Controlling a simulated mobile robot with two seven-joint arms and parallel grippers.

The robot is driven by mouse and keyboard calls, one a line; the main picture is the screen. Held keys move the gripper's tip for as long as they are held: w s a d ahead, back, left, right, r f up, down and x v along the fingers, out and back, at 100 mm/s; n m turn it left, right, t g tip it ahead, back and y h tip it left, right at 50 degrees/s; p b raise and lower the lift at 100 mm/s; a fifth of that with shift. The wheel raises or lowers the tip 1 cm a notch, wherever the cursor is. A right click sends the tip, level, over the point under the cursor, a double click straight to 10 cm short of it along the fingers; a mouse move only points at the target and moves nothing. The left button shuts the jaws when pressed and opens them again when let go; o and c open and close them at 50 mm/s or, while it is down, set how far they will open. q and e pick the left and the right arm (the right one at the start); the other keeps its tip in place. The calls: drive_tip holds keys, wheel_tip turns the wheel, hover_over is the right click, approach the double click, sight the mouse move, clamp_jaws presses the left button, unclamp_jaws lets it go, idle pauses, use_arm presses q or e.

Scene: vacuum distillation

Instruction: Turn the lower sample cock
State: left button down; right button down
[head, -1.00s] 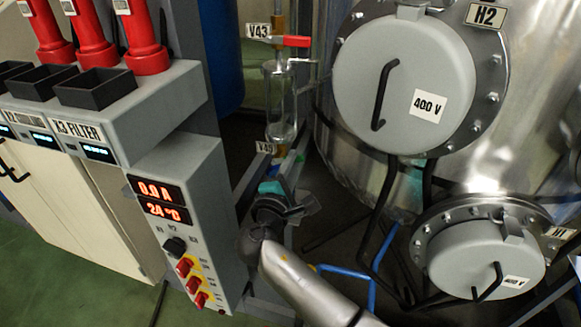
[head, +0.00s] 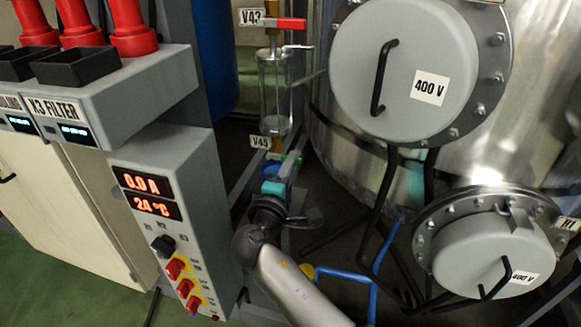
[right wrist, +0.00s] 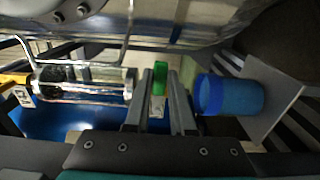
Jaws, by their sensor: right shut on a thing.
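The lower sample cock, with a green handle (right wrist: 160,76), is just below the upright sample glass (head: 275,92). Its label (head: 260,142) is small and hard to read. In the right wrist view the glass (right wrist: 82,84) lies to the left of the green handle. My right gripper (right wrist: 162,85) is shut on this handle, one finger on each side. In the head view my right gripper (head: 279,165) reaches up to the cock from below, and its wrist hides part of the space under it. My left gripper is not in view.
The upper cock has a red handle (head: 284,23) and the label V43 (head: 250,17). A steel vessel with a round cover (head: 405,70) stands to the right. A control box (head: 182,215) is close on the left. A blue cylinder (right wrist: 230,96) is right of the fingers.

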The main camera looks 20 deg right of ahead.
drive_tip(key=shift+f, duration=0.15)
drive_tip(key=c, duration=0.8)
unclamp_jaws()
drive_tip(key=shift+o, duration=0.2)
